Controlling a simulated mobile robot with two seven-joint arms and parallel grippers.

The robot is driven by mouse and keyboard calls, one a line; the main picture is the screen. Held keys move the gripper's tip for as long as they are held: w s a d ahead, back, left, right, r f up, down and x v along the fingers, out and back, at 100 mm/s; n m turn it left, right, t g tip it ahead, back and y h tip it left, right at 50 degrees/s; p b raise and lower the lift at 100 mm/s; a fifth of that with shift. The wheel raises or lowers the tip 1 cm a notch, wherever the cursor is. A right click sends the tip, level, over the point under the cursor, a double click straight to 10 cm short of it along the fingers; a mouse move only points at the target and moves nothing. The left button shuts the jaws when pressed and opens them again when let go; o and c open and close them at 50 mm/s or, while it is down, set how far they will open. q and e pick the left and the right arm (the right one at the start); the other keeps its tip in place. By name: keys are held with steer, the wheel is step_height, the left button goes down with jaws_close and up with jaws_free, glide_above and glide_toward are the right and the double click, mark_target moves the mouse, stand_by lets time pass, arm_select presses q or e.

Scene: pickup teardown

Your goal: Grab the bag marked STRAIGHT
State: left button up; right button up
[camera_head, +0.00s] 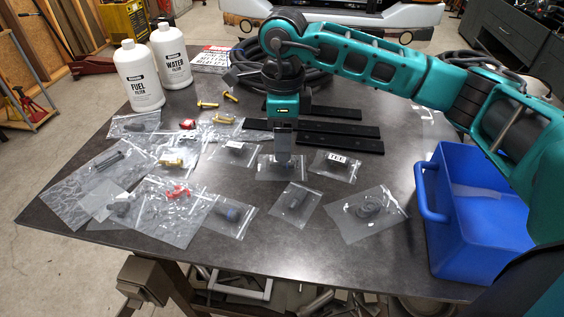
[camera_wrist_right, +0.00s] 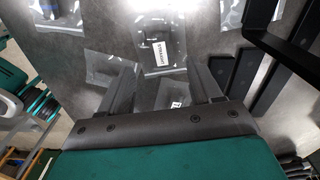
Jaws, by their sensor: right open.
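The clear bag marked STRAIGHT (camera_wrist_right: 147,58) lies flat on the dark table, its white label readable in the right wrist view. A dark part lies in it, partly washed out by glare. In the head view this bag (camera_head: 264,174) sits below my right gripper (camera_head: 283,160), which hides its middle and label. My right gripper (camera_wrist_right: 162,68) is open, pointing down, its fingers apart with nothing held. The label lies between the finger lines. I cannot tell whether the fingertips touch the bag. My left gripper is not in view.
Other clear bags lie close by: one with a dark part (camera_head: 295,203), one with a white label (camera_head: 335,163), one with a coil (camera_head: 366,212). Black bars (camera_head: 330,133) lie behind. A blue crate (camera_head: 470,245) stands at the right, two white bottles (camera_head: 138,75) at back left.

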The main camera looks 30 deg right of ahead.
mark_target(282, 164)
step_height(282, 164, down, 5)
steer(key=shift+w+f+p, duration=0.1)
steer(key=shift+f+p, duration=0.05)
steer(key=shift+p, duration=0.2)
steer(key=c, duration=1.1)
